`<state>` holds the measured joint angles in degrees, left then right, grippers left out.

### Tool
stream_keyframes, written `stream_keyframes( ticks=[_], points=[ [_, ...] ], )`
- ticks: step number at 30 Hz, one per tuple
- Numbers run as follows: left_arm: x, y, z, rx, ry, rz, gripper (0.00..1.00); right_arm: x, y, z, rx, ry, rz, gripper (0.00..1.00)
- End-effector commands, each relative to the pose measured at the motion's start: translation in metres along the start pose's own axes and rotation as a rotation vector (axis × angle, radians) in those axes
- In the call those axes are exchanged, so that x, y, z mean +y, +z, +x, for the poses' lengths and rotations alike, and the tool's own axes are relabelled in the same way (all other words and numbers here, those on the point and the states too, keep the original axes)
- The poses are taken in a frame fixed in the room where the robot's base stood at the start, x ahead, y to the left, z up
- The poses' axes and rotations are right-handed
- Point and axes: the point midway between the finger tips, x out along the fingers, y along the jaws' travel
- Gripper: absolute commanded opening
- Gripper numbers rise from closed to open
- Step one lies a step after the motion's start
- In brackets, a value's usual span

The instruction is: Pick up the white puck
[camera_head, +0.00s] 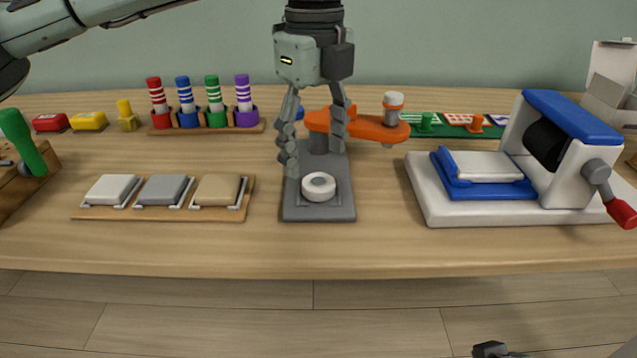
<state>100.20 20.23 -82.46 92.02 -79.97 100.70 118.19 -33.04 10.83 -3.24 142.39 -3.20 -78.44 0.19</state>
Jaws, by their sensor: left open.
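The white puck (319,187) lies flat on the dark grey base of the orange-armed press (304,210), near its front end. It is a short white disc with a grey ring on top. My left gripper (312,164) points down from above, with its fingers spread apart and empty. Its fingertips are above and behind the puck in this view; I see no contact with it. The fingers partly hide the press's post and orange arm (380,127). Part of what may be my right gripper (491,350) shows at the bottom edge, its fingers not clear.
A white and blue machine (440,214) with a red-tipped crank stands to the right. Striped pegs (187,95) stand in a rack behind left. Bare table lies along the front.

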Motion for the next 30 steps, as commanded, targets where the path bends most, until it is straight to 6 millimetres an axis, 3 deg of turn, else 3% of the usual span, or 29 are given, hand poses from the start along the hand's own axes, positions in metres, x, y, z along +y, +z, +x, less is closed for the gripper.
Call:
stream_keyframes(
  ticks=[9,16,27,30],
  points=[
    [-0.003,-0.004,0.043,0.002,0.001,0.002,0.66,0.004,0.009,-0.001,-0.038,0.009,0.002,0.4],
    [-0.003,-0.004,0.046,0.002,-0.001,0.003,0.66,0.004,0.009,-0.001,-0.04,0.009,0.002,0.4],
    [-0.003,-0.004,0.045,0.002,-0.001,0.003,0.2,0.004,0.009,-0.001,-0.04,0.009,0.002,0.4],
    [-0.003,-0.004,0.045,0.002,-0.001,0.003,0.12,0.004,0.009,-0.001,-0.04,0.009,0.002,0.4]
  ],
)
